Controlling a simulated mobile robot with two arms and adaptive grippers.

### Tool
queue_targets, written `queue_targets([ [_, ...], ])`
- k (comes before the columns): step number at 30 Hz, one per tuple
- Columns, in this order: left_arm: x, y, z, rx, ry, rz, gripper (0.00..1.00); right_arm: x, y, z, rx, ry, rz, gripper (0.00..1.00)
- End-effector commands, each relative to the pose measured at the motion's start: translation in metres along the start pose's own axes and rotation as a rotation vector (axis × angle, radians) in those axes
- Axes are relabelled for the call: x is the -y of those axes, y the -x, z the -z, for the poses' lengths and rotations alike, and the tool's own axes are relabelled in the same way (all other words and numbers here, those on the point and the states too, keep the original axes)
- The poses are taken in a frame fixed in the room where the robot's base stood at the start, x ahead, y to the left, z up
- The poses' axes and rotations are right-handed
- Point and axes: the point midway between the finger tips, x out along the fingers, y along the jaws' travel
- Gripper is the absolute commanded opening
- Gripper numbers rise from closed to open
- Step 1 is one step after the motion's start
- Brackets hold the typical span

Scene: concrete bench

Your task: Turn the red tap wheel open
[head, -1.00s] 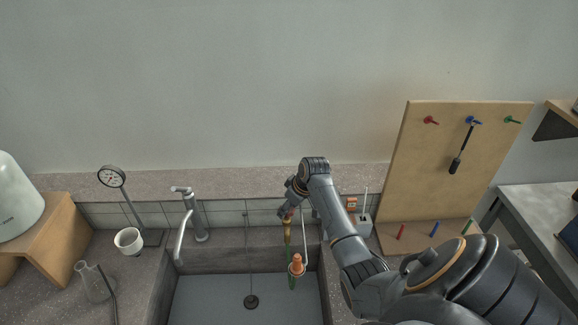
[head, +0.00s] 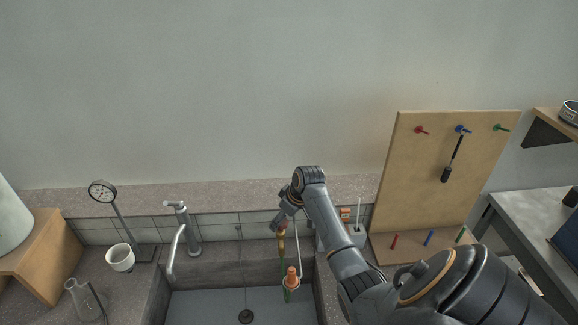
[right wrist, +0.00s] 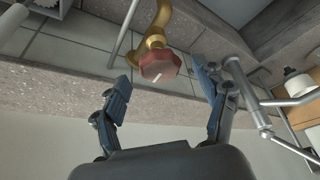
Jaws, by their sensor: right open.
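The red tap wheel (right wrist: 160,65) is a faceted knob with a pale mark on its face, on a curved brass tap (right wrist: 156,24) in the right wrist view. The brass tap also shows in the head view (head: 281,243), at the back right of the sink. My right gripper (right wrist: 163,82) is open, with one finger on each side of the wheel and a visible gap to both. In the head view my right gripper (head: 281,221) is above the brass tap and mostly hides the wheel. My left gripper is not in view.
A chrome faucet (head: 187,229) stands left of the brass tap, behind the sink (head: 205,305). An orange-topped item (head: 291,277) is just in front of the tap.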

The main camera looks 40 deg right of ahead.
Motion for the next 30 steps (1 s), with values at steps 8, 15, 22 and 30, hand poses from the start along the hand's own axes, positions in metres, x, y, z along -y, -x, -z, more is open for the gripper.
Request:
queue_targets([
  [8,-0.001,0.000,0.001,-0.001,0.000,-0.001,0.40,-0.001,0.058,0.000,-0.001,0.002,-0.005,0.72],
  [15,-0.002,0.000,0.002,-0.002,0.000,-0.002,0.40,-0.001,0.096,0.000,0.000,0.000,-0.002,0.72],
  [22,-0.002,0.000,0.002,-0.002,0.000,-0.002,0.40,0.000,0.106,-0.001,0.003,0.000,-0.001,0.72],
  [30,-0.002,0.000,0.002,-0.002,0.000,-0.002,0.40,0.000,0.106,-0.001,0.002,0.000,0.000,0.72],
])
